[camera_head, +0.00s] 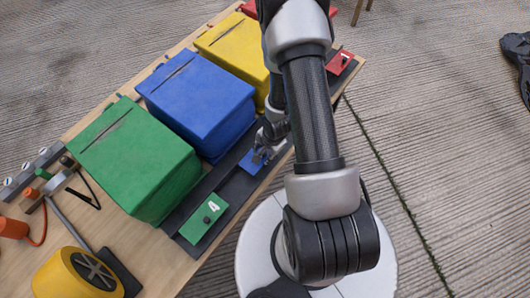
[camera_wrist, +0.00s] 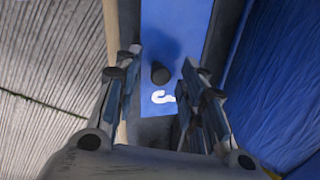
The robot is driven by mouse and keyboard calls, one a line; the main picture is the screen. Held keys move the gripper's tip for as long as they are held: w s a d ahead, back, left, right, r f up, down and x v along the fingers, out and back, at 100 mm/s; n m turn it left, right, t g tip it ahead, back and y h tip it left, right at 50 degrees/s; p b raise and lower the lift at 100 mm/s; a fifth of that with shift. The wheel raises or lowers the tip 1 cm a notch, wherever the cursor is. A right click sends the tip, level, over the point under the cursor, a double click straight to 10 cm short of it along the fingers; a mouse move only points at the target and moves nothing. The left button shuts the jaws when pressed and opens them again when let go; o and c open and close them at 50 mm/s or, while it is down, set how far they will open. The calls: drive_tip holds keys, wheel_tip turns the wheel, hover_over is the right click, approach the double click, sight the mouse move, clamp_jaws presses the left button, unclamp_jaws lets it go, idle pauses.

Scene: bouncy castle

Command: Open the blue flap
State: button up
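The blue flap (camera_head: 250,163) is a small flat panel in the dark strip in front of the blue box (camera_head: 198,98). It also shows in the wrist view (camera_wrist: 178,25), with a black knob (camera_wrist: 160,73) and a white numeral partly in view. The flap looks flat in its strip. My gripper (camera_head: 263,150) is just above the flap and hides part of it. In the wrist view my gripper (camera_wrist: 162,60) is open, with one finger on each side of the knob. I see gaps between fingers and knob; the height between them is unclear.
A green box (camera_head: 135,155) with a green flap (camera_head: 203,218) stands to the left, and a yellow box (camera_head: 235,48) behind. A red flap (camera_head: 341,62) is at the far end. A yellow round device (camera_head: 65,275) sits on the wooden table. Bare ground lies to the right.

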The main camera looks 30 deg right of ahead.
drive_tip(key=shift+c, duration=0.5)
clamp_jaws()
idle(0.4)
